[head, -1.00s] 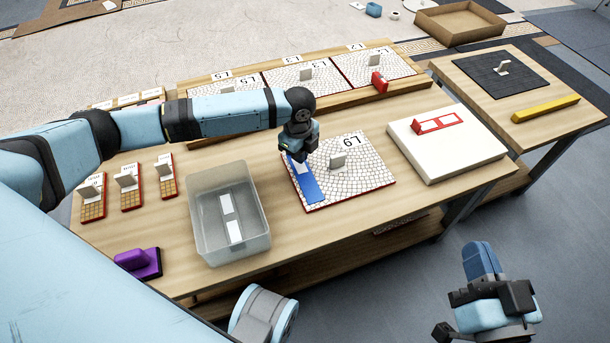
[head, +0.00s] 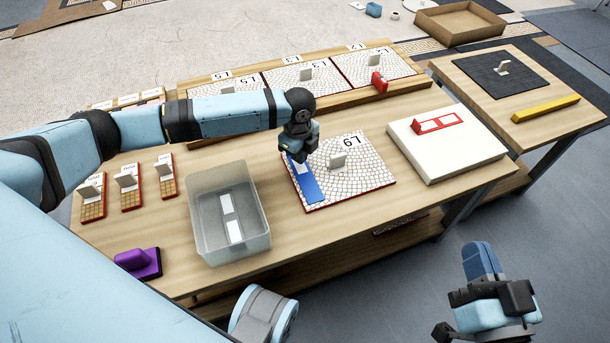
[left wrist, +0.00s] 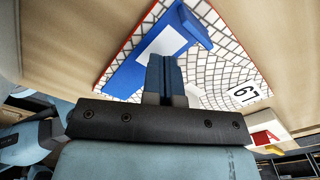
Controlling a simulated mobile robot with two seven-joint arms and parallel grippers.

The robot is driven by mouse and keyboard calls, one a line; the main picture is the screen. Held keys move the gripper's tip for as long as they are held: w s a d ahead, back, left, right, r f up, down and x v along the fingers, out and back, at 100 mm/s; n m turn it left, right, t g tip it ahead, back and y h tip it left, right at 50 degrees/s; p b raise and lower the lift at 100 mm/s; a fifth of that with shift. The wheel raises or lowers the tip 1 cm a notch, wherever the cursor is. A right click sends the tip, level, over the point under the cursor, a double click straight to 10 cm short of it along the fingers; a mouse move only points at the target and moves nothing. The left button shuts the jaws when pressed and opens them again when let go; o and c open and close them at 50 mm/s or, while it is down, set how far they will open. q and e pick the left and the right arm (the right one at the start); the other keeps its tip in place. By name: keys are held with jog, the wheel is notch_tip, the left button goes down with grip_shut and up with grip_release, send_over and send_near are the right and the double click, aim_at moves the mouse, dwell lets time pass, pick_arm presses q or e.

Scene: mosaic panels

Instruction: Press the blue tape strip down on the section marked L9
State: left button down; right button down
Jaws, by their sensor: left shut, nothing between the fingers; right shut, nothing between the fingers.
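The blue tape strip (head: 309,188) lies along the left edge of the white mosaic section marked L9 (head: 372,180). My left gripper (head: 300,157) is shut and empty, pointing down at the far end of the strip. Its closed fingers (left wrist: 165,60) cover part of the strip in the wrist view; I cannot tell whether they touch it. My right gripper (head: 480,250) is shut and empty, off the table's front edge.
An upright white tab (head: 338,161) stands on the section. A white block (head: 455,160) with a red frame lies to the right. More sections (head: 300,80) line the back.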

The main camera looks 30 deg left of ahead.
pick_arm(q)
jog(key=shift+f, duration=1.05)
dwell(0.4)
